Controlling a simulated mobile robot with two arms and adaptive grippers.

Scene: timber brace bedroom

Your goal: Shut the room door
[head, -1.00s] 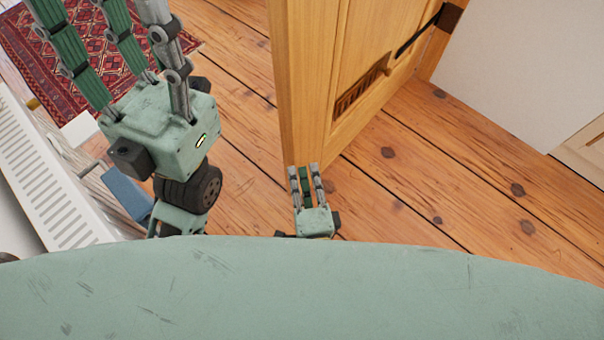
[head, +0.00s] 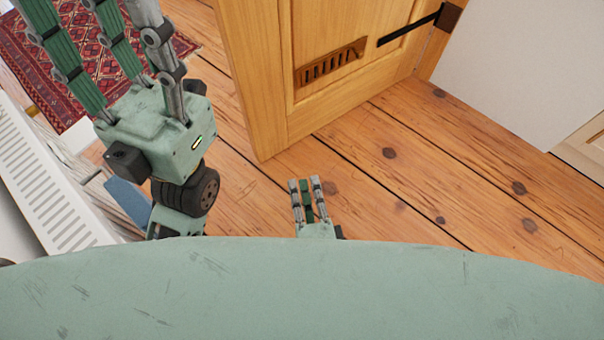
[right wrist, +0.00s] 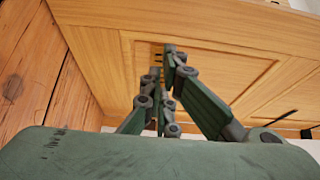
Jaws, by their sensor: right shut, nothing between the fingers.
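The room door (head: 285,85) is a light wooden panelled door standing ajar at the top middle of the head view, with its free lower corner left of centre. Its face also fills much of the right wrist view (right wrist: 210,70). My right gripper (head: 305,184) is low in the head view, shut and empty, just below the door's bottom edge in the picture. In the right wrist view its fingers (right wrist: 165,62) point at the door face; contact cannot be told. My left gripper (head: 85,15) is large at upper left, away from the door, its fingertips cut off.
The plank floor (head: 430,180) is bare around the door and to the right. A white wall (head: 520,60) stands at upper right. A white radiator (head: 35,170) is at far left, and a red patterned rug (head: 60,95) lies behind my left gripper.

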